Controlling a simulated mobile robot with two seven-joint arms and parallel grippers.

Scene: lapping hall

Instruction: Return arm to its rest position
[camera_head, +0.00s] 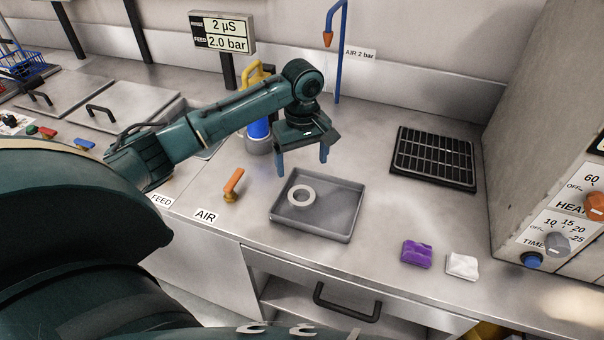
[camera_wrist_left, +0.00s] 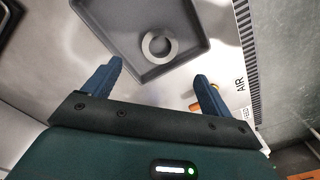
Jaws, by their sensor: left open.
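My left gripper (camera_head: 303,162) hangs above the counter by the back left edge of a grey tray, its two blue fingers apart and nothing between them. The left wrist view also shows the gripper (camera_wrist_left: 158,83) open and empty. My left arm comes in from the left and reaches over the counter. A pale ring (camera_head: 301,195) lies in the grey tray (camera_head: 335,232), apart from the fingers. The ring (camera_wrist_left: 158,46) and the tray (camera_wrist_left: 158,72) also show in the wrist view. My right gripper is not in view.
An orange lever (camera_head: 233,182) stands left of the tray. A black rack (camera_head: 434,157), purple cloth (camera_head: 416,253) and white cloth (camera_head: 462,265) lie to the right. A control box (camera_head: 545,150) bounds the right side.

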